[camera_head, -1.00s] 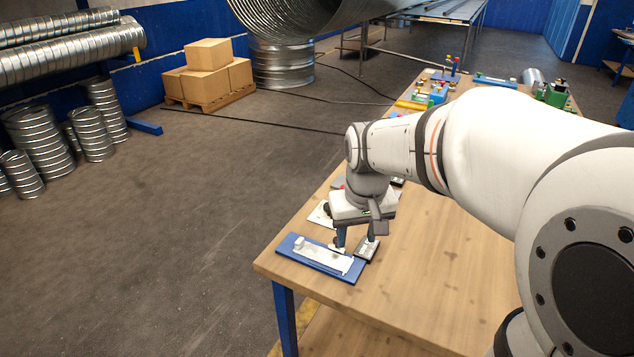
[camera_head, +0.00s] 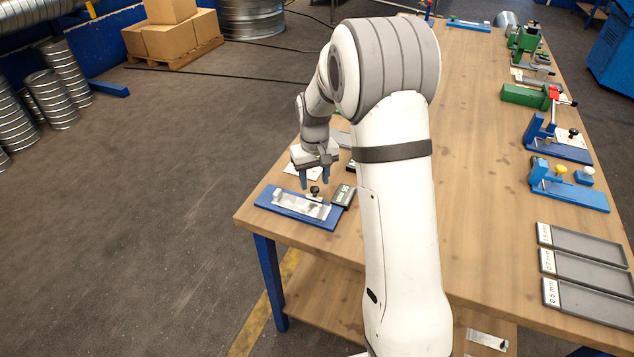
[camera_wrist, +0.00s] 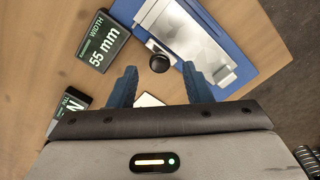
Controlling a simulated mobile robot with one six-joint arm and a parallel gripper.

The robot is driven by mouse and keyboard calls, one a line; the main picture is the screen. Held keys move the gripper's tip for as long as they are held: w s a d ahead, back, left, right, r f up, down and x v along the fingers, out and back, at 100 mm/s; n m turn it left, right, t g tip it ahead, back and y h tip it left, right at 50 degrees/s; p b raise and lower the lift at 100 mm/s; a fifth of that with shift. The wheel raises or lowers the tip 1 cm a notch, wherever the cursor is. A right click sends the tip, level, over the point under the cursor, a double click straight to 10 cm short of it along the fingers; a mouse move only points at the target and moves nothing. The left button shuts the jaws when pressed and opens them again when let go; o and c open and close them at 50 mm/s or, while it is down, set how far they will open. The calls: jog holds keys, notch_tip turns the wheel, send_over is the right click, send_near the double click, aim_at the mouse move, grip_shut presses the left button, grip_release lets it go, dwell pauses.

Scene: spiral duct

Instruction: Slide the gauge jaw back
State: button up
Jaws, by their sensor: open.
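The gauge has a blue base (camera_head: 325,224) at the table's near left corner. A bright metal piece (camera_head: 300,206) lies along it, with a pale block at its left end. A black round knob (camera_head: 315,190) stands at the right part, on what looks like the sliding jaw; the knob also shows in the wrist view (camera_wrist: 158,58). My gripper (camera_head: 315,184) points down, open and empty, close over the knob. In the wrist view the knob lies just beyond and between the fingertips; I cannot tell whether they touch it.
A dark display (camera_wrist: 103,41) beside the gauge reads "WIDTH 55 mm". Grey trays (camera_head: 583,275) with thickness labels lie at the table's right, behind them blue fixtures (camera_head: 568,186) and a green tool (camera_head: 525,95). The middle of the wooden table (camera_head: 470,150) is clear.

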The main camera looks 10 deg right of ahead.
aim_at(315, 194)
jog(key=shift+f, duration=1.2)
grip_shut()
